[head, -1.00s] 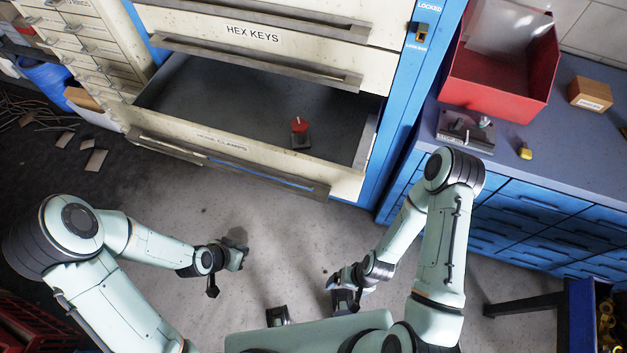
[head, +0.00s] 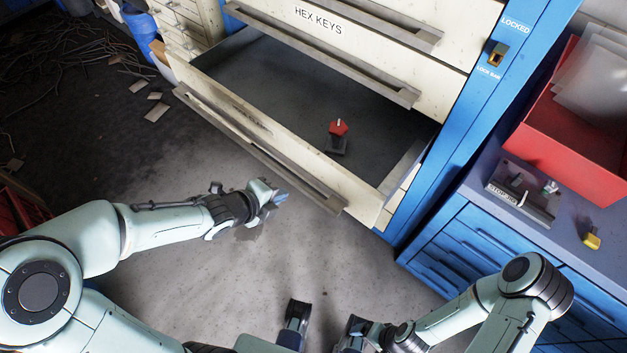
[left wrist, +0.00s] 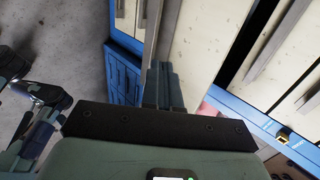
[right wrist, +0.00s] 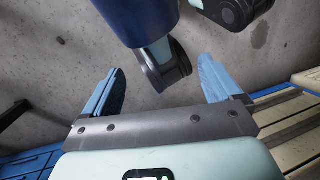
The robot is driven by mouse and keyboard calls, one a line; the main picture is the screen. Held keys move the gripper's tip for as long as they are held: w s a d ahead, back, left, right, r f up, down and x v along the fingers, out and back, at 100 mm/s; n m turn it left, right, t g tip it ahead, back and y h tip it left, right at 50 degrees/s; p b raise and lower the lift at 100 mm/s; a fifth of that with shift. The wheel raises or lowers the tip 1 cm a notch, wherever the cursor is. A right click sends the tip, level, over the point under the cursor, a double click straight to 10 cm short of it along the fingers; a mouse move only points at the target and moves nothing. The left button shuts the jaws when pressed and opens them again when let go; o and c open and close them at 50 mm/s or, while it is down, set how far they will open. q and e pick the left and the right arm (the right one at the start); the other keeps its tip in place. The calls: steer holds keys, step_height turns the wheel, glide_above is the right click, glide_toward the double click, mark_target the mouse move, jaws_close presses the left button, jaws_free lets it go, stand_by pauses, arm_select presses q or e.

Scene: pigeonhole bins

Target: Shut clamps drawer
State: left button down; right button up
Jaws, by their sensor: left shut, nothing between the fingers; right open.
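The clamps drawer (head: 365,190) is pulled out below the hex keys drawer. Its cream front has a faint label and a long grey handle (head: 255,150). Inside, a small red-topped item with a dark base (head: 338,142) stands towards the right. My left gripper (head: 274,194) is shut and empty, in front of the drawer front and apparently apart from it. In the left wrist view its dark fingers (left wrist: 163,86) are together, with the cream drawer front (left wrist: 205,40) beyond. My right gripper (right wrist: 160,88) is open and empty, low over the floor, away from the drawer.
The hex keys drawer (head: 370,50) above looks shut. A blue cabinet post with a lock switch (head: 495,52) stands at right. A blue bench (head: 475,205) bears a red bin (head: 570,150) and a yellow item (head: 592,240). Floor before the drawer is clear; scraps and cables lie left.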

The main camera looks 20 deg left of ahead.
mark_target(315, 177)
arm_select(q)
steer(key=b+x, duration=0.5)
steer(key=x, duration=0.4)
steer(key=shift+f, duration=0.3)
steer(key=shift+w+d+r+b, duration=0.15)
steer(key=shift+w+d, duration=0.1)
steer(key=shift+w, duration=0.35)
steer(key=shift+w+d+r+b, duration=0.15)
steer(key=shift+w+d, duration=0.15)
steer(key=shift+w, duration=0.3)
steer(key=shift+w+d+b, duration=0.15)
steer(key=shift+w+d, duration=0.1)
steer(key=shift+w, duration=0.35)
arm_select(e)
steer(key=w+f+t, duration=0.1)
steer(key=w+f, duration=0.2)
steer(key=f, duration=0.3)
steer(key=shift+w+d+t, duration=0.3)
steer(key=shift+w+d, duration=0.05)
steer(key=shift+d, duration=0.05)
arm_select(q)
steer(key=shift+w, duration=0.1)
